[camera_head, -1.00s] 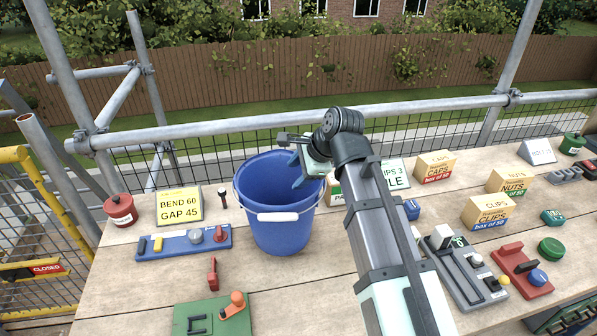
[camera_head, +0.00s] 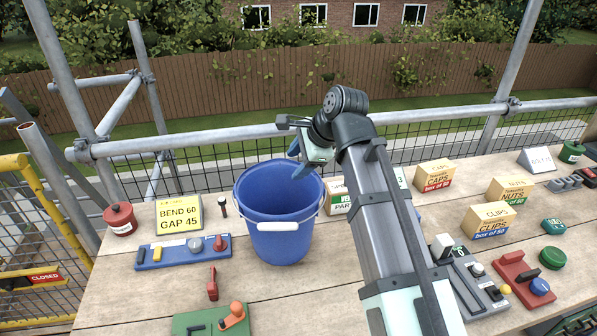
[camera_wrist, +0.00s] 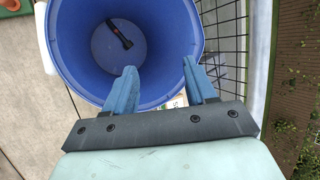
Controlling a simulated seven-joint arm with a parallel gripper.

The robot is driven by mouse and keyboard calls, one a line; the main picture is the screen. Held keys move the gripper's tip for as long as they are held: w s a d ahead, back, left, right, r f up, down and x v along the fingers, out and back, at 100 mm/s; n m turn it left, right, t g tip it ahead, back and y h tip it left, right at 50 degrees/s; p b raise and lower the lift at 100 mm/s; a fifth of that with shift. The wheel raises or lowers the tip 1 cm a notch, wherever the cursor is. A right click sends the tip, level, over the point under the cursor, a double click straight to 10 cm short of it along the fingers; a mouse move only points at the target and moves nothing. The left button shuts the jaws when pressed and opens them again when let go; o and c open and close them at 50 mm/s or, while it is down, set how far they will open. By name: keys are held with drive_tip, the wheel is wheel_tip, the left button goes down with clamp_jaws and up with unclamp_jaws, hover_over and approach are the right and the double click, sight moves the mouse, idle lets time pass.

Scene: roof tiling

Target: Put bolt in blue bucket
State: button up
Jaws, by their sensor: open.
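The blue bucket (camera_head: 280,240) stands upright on the wooden boards, its pale handle grip on the near side. In the wrist view its open mouth (camera_wrist: 72,55) faces me. A dark, bolt-like piece (camera_wrist: 120,34) lies on the bucket's floor; I cannot be sure from its shape that it is the bolt. My gripper (camera_head: 298,168) is above the bucket's far right rim, fingers pointing down. In the wrist view the two blue fingers (camera_wrist: 160,82) are apart with nothing between them. The bucket's inside floor is hidden in the head view.
A small dark upright piece (camera_head: 223,206) stands left of the bucket beside the yellow sign (camera_head: 179,213). A blue tool board (camera_head: 181,251) and red pot (camera_head: 120,219) are also left. Boxes (camera_head: 436,174) stand right. Scaffold rails run behind.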

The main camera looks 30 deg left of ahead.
drive_tip(key=shift+r, duration=0.5)
